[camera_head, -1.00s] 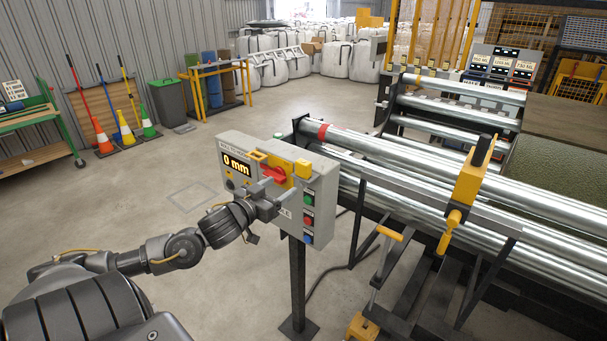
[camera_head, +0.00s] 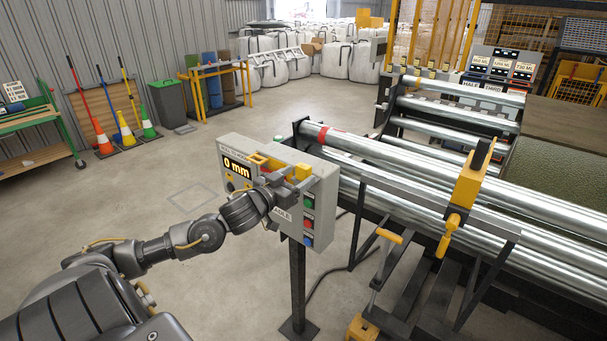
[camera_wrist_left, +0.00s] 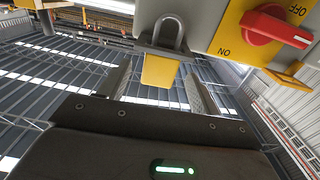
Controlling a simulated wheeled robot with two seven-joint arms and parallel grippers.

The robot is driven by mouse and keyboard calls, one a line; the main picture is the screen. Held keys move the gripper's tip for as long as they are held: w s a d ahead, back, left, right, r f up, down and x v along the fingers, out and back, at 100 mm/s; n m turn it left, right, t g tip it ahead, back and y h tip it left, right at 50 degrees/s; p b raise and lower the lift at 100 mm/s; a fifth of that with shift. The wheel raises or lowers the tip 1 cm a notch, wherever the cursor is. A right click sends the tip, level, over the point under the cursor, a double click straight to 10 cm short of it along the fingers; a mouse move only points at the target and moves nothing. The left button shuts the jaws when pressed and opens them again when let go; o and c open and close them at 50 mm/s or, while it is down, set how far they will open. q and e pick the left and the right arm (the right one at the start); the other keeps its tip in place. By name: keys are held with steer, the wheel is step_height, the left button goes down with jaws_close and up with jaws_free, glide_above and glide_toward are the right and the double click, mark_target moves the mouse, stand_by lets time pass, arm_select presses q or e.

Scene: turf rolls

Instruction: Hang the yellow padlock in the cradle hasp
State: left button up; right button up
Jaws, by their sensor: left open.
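The yellow padlock (camera_head: 303,172) is at the upper right of the grey control box, right of the red knob. In the left wrist view its yellow body (camera_wrist_left: 160,71) and grey shackle (camera_wrist_left: 168,33) show clearly, beside a dark bracket. A yellow loop (camera_head: 258,158), perhaps the cradle hasp, is left of the knob; it also shows in the left wrist view (camera_wrist_left: 284,74). My left gripper (camera_head: 280,189) is open in front of the box. In the left wrist view the padlock body appears between its fingers (camera_wrist_left: 161,93); contact cannot be told. My right gripper is out of view.
The control box (camera_head: 322,209) stands on a dark post, with a "0 mm" display and coloured buttons. The red knob (camera_wrist_left: 274,29) is close to the padlock. Long metal rollers (camera_head: 410,170) run behind and to the right.

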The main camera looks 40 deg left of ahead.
mark_target(301, 174)
arm_select(q)
steer(key=shift+w+r, duration=0.1)
steer(key=shift+w, duration=0.05)
steer(key=w+p, duration=0.2)
steer(key=w, duration=0.2)
steer(key=shift+w, duration=0.45)
steer(key=shift+c, duration=0.2)
